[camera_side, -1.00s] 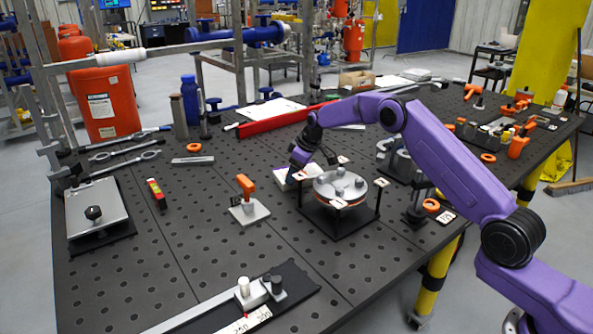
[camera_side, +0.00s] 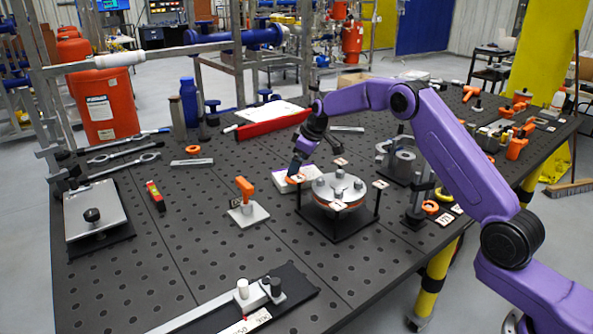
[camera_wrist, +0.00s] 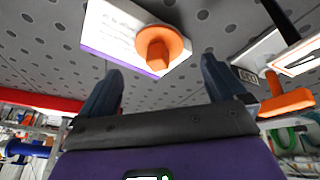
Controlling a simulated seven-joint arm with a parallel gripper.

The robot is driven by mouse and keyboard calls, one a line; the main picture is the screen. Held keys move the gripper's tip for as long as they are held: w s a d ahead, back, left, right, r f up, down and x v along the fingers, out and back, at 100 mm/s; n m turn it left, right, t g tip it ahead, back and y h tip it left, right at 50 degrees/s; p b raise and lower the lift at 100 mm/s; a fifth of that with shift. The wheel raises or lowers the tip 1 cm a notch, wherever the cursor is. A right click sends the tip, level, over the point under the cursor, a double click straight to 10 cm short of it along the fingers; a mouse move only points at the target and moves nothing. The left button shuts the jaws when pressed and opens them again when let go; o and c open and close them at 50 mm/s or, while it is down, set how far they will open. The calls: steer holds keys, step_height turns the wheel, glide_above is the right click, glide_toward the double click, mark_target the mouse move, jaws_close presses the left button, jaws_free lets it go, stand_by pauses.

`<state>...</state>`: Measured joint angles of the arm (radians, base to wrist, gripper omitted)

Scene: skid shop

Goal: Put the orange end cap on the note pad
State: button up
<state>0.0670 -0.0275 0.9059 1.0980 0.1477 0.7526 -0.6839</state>
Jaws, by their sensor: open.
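The orange end cap (camera_wrist: 158,48) has a round flange and a raised hub. In the wrist view it sits at the right part of the white note pad (camera_wrist: 108,32), with its flange reaching the pad's edge. The pad has a purple side. In the side view the pad (camera_side: 283,185) lies behind the round fixture, and the cap (camera_side: 298,179) shows as a small orange patch on it. My gripper (camera_wrist: 162,68) is open and empty, its fingers apart from the cap. In the side view my gripper (camera_side: 296,170) is close over the pad, partly hiding it.
A round fixture on a black stand (camera_side: 340,190) is just in front and right of the pad. An orange-handled clamp (camera_side: 246,200) stands to the left. A red bar (camera_side: 272,124) lies behind. The perforated table (camera_side: 180,235) has free room at left centre.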

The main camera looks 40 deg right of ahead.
steer(key=v, duration=0.7)
steer(key=s+a+r+n+g, duration=0.1)
steer(key=s+a+r+n, duration=0.1)
steer(key=s+a, duration=0.75)
steer(key=s+a+r+n+g, duration=0.15)
steer(key=s+a, duration=0.35)
steer(key=s, duration=0.9)
steer(key=s+d+f+n+g, duration=0.1)
steer(key=s+d, duration=0.2)
steer(key=s, duration=1.1)
steer(key=s+d+f+n, duration=0.1)
steer(key=s+d, duration=0.3)
steer(key=s, duration=1)
steer(key=shift+s+d+f+n+g+h, duration=0.2)
steer(key=shift+s+f+n+g+h, duration=0.15)
steer(key=shift+f, duration=0.5)
steer(key=shift+w, duration=0.1)
